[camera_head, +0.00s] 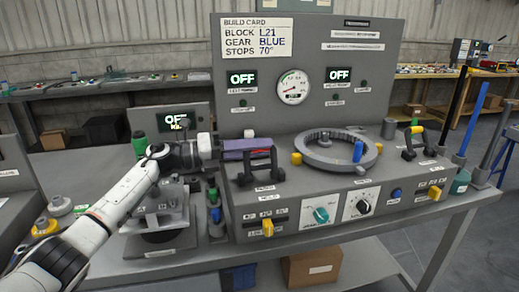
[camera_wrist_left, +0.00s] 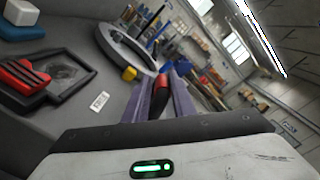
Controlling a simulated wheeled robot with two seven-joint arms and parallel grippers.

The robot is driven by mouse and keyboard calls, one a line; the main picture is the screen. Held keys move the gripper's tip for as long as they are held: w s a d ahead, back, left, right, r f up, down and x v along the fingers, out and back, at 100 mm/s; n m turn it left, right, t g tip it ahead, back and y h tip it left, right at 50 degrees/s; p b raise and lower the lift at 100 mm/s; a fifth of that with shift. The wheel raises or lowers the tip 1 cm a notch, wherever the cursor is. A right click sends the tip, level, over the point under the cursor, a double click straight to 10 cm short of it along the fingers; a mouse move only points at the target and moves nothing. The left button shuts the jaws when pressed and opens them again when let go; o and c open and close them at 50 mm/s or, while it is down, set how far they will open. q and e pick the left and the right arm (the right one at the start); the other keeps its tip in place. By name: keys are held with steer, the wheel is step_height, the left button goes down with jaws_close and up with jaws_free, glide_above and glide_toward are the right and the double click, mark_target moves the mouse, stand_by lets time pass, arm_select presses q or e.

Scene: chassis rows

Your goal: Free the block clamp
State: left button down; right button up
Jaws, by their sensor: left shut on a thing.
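My left gripper (camera_head: 262,149) reaches in from the left over the grey console. Its purple fingers (camera_wrist_left: 180,95) are closed on a dark handle with a red part (camera_wrist_left: 157,88), seen between them in the wrist view. In the head view this is at the black bracket-shaped clamp (camera_head: 248,178) at the console's left; the fingers partly hide its top. I cannot tell whether the clamp is latched. My right gripper is not in view.
A grey ring (camera_head: 313,156) with yellow and blue pieces lies right of the clamp. A second black handle (camera_head: 411,142) stands further right. Knobs and a yellow switch (camera_head: 268,228) line the front. The back panel (camera_head: 350,105) rises behind, with displays reading OFF.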

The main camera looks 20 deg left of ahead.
arm_select(q)
steer(key=shift+w+a+f+n, duration=0.2)
steer(key=shift+w+f+n, duration=0.15)
steer(key=shift+n, duration=0.5)
steer(key=shift+w+a+f+n, duration=0.25)
steer(key=shift+w+n, duration=0.2)
steer(key=shift+n, duration=0.4)
steer(key=c, duration=1.6)
jaws_free()
steer(key=shift+c, duration=0.2)
steer(key=shift+r, duration=0.15)
step_height(320, 180, up, 10)
